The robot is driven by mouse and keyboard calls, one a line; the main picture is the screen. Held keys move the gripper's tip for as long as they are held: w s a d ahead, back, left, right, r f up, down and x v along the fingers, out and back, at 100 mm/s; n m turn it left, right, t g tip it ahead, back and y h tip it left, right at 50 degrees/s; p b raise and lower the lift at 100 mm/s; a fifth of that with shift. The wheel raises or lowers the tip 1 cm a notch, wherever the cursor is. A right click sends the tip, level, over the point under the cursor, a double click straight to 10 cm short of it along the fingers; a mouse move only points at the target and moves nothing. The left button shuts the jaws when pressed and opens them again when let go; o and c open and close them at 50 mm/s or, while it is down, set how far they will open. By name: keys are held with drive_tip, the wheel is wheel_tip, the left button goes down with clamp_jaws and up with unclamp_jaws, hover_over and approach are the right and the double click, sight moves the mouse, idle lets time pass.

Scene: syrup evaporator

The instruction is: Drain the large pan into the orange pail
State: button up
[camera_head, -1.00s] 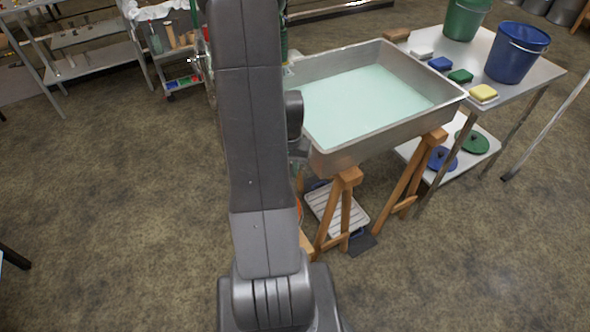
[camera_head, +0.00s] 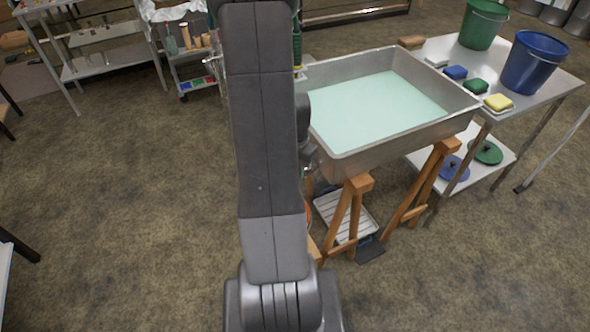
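The large pan (camera_head: 408,140) is a grey metal tray on wooden trestles, right of my arm. It holds a pale green liquid (camera_head: 375,108). Its left end is hidden behind my arm. A small piece of something orange (camera_head: 308,212) shows low beside my arm, under the pan's left end; it may be the orange pail, but most of it is hidden. My gripper is not visible; my arm's links block the area around the pan's left end.
Wooden trestle legs (camera_head: 345,218) stand under the pan, with a white slatted rack (camera_head: 344,216) on the floor between them. A metal table at right bears a green bucket (camera_head: 483,25), a blue bucket (camera_head: 533,63) and several sponges. A cart (camera_head: 190,66) stands behind.

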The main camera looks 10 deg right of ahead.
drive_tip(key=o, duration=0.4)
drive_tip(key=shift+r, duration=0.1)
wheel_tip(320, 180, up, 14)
drive_tip(key=p, duration=0.1)
idle(0.4)
